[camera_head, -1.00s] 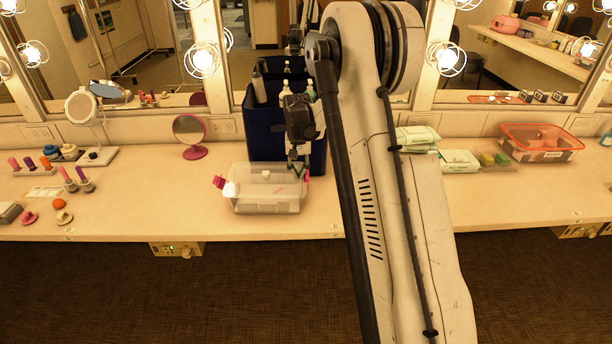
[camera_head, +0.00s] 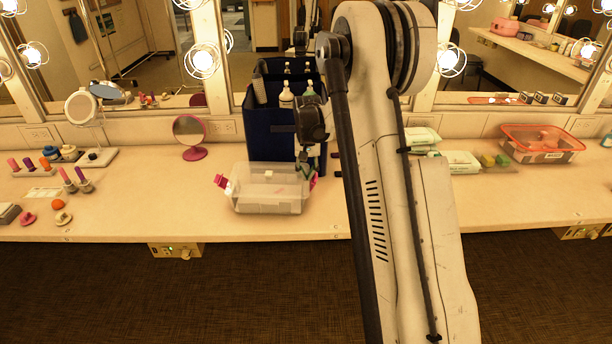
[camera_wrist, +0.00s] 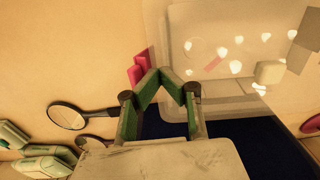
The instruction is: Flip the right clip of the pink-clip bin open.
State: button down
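The clear pink-clip bin (camera_head: 268,205) sits on the counter in front of the dark blue organizer. Its left pink clip (camera_head: 221,181) sticks outward from the left wall. Its right pink clip (camera_head: 313,181) leans outward at the right end, partly behind my gripper (camera_head: 305,162). In the wrist view, the right clip (camera_wrist: 139,68) is just left of my gripper's green-padded fingertips (camera_wrist: 158,72), which meet in a point. My gripper looks shut with nothing between the tips. Whether a tip touches the clip is unclear. The bin (camera_wrist: 220,25) holds a small pale block.
The blue organizer (camera_head: 262,135) with bottles stands close behind the bin. A pink round mirror (camera_head: 190,133) stands to its left. Wipe packs (camera_head: 458,160) and an orange-rimmed bin (camera_head: 540,150) are to the right. Dark hand mirrors (camera_wrist: 68,116) lie on the counter in the wrist view.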

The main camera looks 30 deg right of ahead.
jog(key=shift+s+d+f+b, duration=0.2)
jog(key=shift+s+d, duration=0.15)
jog(key=shift+d, duration=0.25)
jog(key=shift+s+d+f+b, duration=0.2)
jog(key=shift+s+d, duration=0.1)
jog(key=shift+d, duration=0.3)
jog(key=shift+r, duration=0.15)
jog(key=shift+w+a+r+p, duration=0.15)
jog(key=shift+r+p, duration=0.2)
jog(key=shift+r, duration=0.65)
jog(key=shift+a+r+p, duration=0.1)
jog(key=shift+r+p, duration=0.3)
jog(key=shift+r, duration=0.65)
jog(key=shift+w+a+r+p, duration=0.15)
jog(key=shift+r+p, duration=0.2)
jog(key=shift+r, duration=0.65)
